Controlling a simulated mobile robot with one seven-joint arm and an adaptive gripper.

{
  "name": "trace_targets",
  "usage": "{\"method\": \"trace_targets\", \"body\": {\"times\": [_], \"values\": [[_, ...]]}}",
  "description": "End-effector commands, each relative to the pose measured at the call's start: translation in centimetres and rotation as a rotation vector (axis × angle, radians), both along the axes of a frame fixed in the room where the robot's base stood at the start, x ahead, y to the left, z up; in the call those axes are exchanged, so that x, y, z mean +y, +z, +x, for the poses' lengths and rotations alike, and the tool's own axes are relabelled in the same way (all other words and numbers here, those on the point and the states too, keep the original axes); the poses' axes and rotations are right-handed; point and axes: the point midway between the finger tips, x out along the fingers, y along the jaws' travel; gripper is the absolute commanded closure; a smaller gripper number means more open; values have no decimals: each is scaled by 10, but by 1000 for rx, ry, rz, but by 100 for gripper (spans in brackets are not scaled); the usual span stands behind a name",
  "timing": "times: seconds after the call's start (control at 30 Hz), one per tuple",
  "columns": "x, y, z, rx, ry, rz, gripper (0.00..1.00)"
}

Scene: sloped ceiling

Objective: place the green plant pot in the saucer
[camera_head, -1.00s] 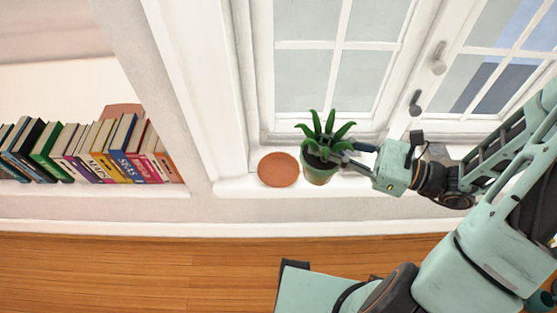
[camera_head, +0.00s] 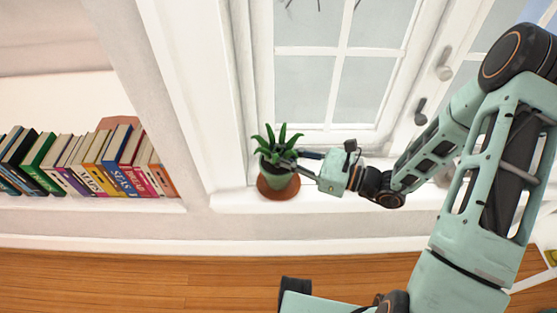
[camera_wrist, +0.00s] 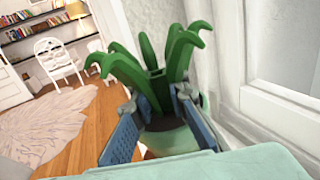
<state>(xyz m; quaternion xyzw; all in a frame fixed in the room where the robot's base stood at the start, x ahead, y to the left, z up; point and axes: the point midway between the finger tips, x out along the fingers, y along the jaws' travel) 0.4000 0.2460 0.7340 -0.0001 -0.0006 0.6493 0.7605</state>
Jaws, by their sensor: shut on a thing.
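The green plant pot (camera_head: 277,181), with a spiky green plant in it, is upright at the window sill in the head view. The terracotta saucer (camera_head: 279,193) lies on the sill directly below the pot, its rim showing around the pot's lower part. I cannot tell whether the pot's base touches the saucer. My gripper (camera_head: 296,162) reaches in from the right and is shut on the pot near its rim. In the wrist view, the fingers are on both sides of the pot (camera_wrist: 172,141), and the leaves rise between them. The saucer does not show there.
The white sill (camera_head: 240,200) is clear left of the saucer. The window frame (camera_head: 262,90) stands close behind the plant. Several books (camera_head: 85,165) stand on a ledge at the left. In the wrist view, a white chair (camera_wrist: 56,60) and a rug (camera_wrist: 45,140) are far off.

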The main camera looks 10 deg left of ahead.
Motion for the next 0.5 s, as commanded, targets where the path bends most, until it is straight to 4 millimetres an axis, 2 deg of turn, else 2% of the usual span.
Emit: {"method": "trace_targets", "body": {"times": [0.03, 0.1, 0.5], "values": [[0, -13, 0, 3, 0, 2, 100], [0, -19, 0, 2, 0, 2, 100], [-1, -23, 0, 0, -1, 2, 100]]}}
